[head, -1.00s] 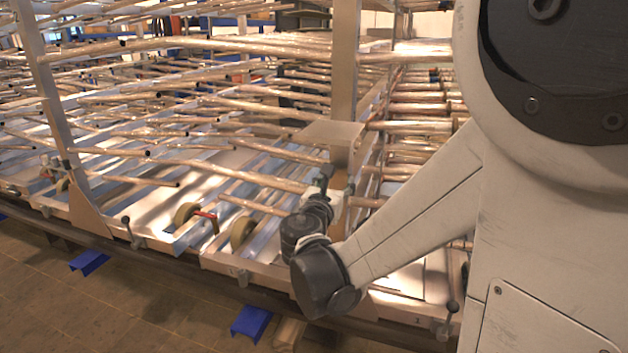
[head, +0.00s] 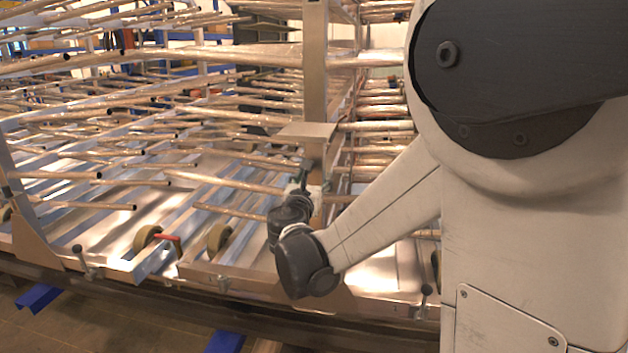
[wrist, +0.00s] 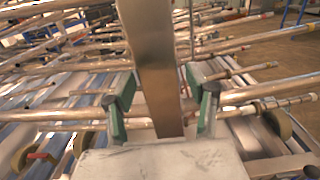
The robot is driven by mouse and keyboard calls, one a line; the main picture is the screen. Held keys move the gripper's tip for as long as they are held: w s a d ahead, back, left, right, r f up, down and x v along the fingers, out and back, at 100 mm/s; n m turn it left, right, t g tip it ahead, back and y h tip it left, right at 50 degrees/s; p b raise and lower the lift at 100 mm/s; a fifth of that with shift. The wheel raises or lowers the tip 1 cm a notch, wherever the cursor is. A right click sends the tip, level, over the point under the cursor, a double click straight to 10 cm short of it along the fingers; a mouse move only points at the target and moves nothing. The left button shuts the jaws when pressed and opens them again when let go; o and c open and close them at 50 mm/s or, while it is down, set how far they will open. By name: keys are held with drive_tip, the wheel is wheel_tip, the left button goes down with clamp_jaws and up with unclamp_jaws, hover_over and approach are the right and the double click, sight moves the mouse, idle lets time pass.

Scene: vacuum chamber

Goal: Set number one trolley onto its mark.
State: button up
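The trolley is a metal frame on wheels (head: 218,238), with a broad upright post (head: 315,75) and a flat plate (head: 305,130) on it. I cannot read a number that marks it as number one, and I cannot make out its mark. My gripper (head: 302,178) is at the post, just below the plate. In the wrist view, the two green-padded fingers of my gripper (wrist: 160,112) stand apart, one on each side of the post (wrist: 150,65). Gaps show between the pads and the post. A pale plate (wrist: 165,160) covers the lower middle of that view.
Many long copper-coloured tubes (head: 230,182) stick out across the frame around my gripper. A dark rail (head: 150,302) runs along the front edge, with a blue support (head: 40,297) on the floor. A small lever (head: 80,256) stands at the front.

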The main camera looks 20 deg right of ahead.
drive_tip(key=shift+o, duration=0.3)
drive_tip(key=shift+s+a, duration=0.1)
drive_tip(key=shift+a, duration=0.05)
drive_tip(key=shift+s+a, duration=0.2)
drive_tip(key=v, duration=1.1)
drive_tip(key=shift+s, duration=0.1)
